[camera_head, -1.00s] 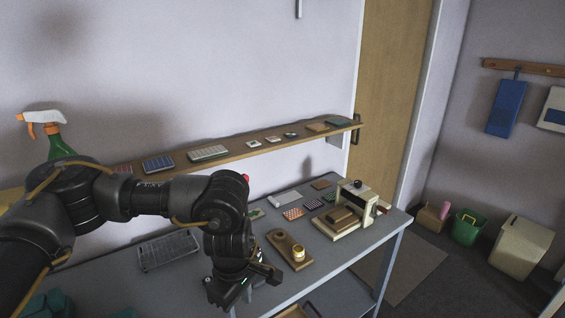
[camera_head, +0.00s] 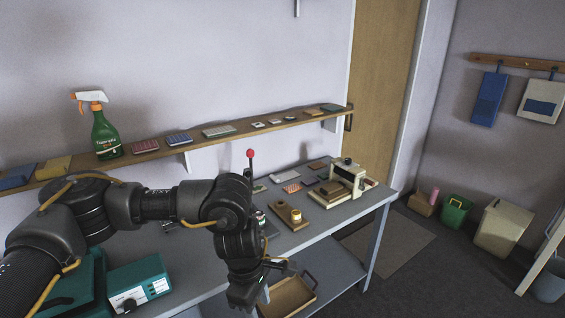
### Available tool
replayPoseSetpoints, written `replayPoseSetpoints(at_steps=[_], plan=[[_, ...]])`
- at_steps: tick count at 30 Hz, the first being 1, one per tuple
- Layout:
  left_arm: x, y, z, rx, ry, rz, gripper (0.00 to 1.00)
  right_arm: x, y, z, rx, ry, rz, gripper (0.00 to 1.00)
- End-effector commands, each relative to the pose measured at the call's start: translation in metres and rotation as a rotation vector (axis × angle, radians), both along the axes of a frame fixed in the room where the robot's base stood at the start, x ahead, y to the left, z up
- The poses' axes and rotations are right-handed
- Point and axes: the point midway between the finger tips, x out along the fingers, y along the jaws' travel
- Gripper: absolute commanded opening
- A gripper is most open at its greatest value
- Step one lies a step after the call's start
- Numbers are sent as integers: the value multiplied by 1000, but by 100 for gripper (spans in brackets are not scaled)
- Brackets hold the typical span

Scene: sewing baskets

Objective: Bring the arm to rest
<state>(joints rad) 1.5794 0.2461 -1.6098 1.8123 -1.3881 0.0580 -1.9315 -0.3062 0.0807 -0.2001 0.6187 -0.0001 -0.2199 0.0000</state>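My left arm comes in from the left, bent at the elbow. Its forearm hangs down in front of the grey table (camera_head: 345,213). My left gripper (camera_head: 246,297) points downward, in front of the table's near edge. Its fingertips are dark and small, and I cannot tell how far apart they are. I see no object clearly held in it. My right gripper is not in view.
A wooden tray (camera_head: 306,304) sits low, just right of the gripper. A teal device (camera_head: 140,284) is at the lower left. A green spray bottle (camera_head: 106,138) stands on the wall shelf (camera_head: 240,131).

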Motion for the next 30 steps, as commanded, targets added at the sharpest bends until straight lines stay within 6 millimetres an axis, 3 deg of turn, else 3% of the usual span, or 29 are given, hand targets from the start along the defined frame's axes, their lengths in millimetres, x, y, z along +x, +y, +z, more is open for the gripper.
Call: replayPoseSetpoints(at_steps=[6, 11, 14, 18, 20, 24, 29, 30], plan=[[-4, -50, -18, -171, 122, 214, 40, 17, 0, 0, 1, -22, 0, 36], [0, -96, -30, -334, 274, 468, 40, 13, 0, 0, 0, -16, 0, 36], [9, -126, -41, -445, 420, 698, 40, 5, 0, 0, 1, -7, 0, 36], [41, -156, -73, -611, 733, 1185, 40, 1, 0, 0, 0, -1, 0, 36], [58, -157, -98, -661, 890, 1435, 40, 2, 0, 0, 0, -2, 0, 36], [85, -123, -187, -709, 1237, 2040, 40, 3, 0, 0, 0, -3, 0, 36], [72, -64, -292, -684, 1484, 2584, 40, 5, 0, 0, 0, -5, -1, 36], [62, -48, -318, 656, -1490, -2645, 40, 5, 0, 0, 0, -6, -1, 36]])
